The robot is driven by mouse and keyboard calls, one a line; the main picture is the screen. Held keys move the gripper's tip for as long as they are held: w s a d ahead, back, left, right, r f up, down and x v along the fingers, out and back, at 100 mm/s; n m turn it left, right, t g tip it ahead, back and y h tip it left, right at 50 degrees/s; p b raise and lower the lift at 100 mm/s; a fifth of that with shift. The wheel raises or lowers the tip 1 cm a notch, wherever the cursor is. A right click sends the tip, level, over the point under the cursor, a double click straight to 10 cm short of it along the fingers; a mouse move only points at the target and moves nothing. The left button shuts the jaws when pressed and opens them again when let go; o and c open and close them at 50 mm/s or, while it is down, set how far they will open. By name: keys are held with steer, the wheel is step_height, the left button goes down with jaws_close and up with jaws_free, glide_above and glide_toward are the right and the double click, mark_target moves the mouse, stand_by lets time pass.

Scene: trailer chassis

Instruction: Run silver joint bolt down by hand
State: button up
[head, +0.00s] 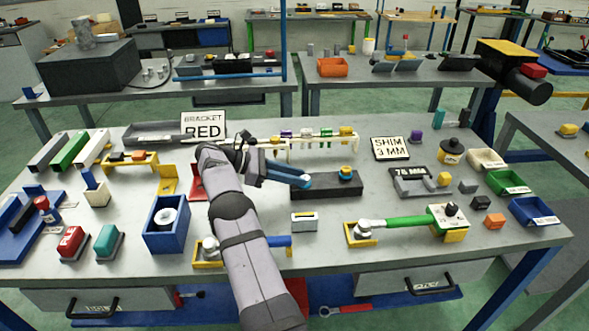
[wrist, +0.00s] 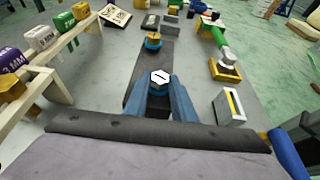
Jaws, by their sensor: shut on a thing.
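The silver joint bolt (wrist: 159,76) shows in the wrist view as a bright hex head with a dark line across it. It stands over the near end of a long black block (wrist: 131,80). My gripper (wrist: 159,89) has its blue fingers closed on either side of the bolt, just below the head. In the head view my gripper (head: 303,182) reaches the left part of the black block (head: 335,188), and the bolt is hidden there. How far the bolt sits in the block cannot be told. A yellow-topped bolt with a blue ring (head: 346,172) stands farther along the block.
A rack with coloured pieces (head: 318,139) stands behind the block. A small silver box with a yellow slot (head: 304,220) lies in front. A bracket sign (head: 204,124) stands behind my arm. Bare bench lies between the box and wrench.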

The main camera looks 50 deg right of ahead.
steer(key=shift+w+d+r+p, duration=0.1)
steer(key=shift+d+r+p, duration=0.05)
steer(key=shift+r+p, duration=0.25)
steer(key=o, duration=0.8)
steer(key=shift+o, duration=1.3)
steer(key=shift+f, duration=0.15)
step_height(320, 180, up, 10)
steer(key=p, duration=0.1)
steer(key=shift+p, duration=0.4)
